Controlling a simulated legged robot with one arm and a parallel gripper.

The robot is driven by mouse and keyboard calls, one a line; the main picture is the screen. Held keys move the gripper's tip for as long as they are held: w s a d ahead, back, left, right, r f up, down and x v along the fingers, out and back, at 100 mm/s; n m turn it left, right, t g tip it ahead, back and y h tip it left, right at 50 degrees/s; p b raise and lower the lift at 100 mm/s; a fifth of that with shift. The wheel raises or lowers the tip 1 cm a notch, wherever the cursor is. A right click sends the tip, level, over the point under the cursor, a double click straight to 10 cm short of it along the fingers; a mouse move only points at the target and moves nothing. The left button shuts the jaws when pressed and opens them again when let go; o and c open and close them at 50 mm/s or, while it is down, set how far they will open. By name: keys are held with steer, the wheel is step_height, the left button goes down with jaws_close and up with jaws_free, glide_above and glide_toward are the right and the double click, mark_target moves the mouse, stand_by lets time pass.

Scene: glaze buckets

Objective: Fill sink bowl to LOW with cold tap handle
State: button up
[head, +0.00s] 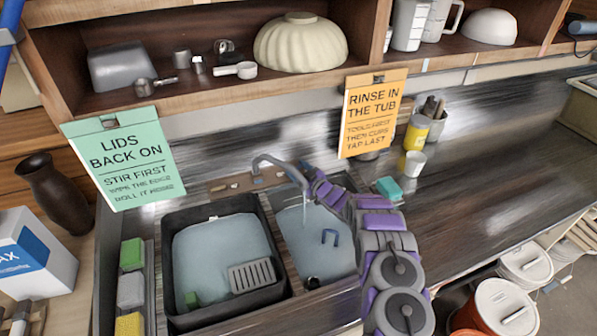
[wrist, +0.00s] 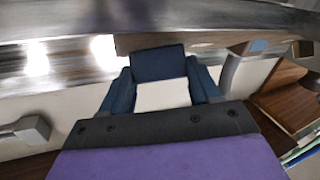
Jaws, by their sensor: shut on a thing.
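The sink bowl (head: 318,262) is the right-hand basin in the head view and has pale blue water in it. A thin stream (head: 304,213) falls into it from the curved grey faucet (head: 268,160). No LOW mark can be read. In the wrist view my blue fingers (wrist: 160,88) are closed around a dark blue block (wrist: 158,62), which looks like the cold tap handle. The handle is hidden in the head view.
A black tub (head: 180,318) of water with a grey grate (head: 251,276) stands left of the bowl. A teal sponge (head: 389,189) lies right of my arm. A shelf (head: 200,90) and hanging signs are above.

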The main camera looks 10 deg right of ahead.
steer(key=shift+s+a+m+t+h+p, duration=0.1)
steer(key=shift+a+m+t+h+p, duration=0.15)
steer(key=shift+m+t+h+p, duration=0.5)
steer(key=shift+s+f+m+t+h+p, duration=0.1)
steer(key=shift+m+t+h+p, duration=0.2)
steer(key=shift+m+h, duration=1)
steer(key=shift+f+m+t+h+p, duration=0.1)
steer(key=shift+m+t+h, duration=0.25)
steer(key=shift+m+h, duration=0.85)
steer(key=shift+m+y, duration=0.25)
steer(key=shift+y, duration=0.2)
steer(key=o, duration=1.1)
steer(key=shift+r, duration=0.15)
steer(key=shift+c, duration=0.2)
steer(key=shift+d, duration=0.2)
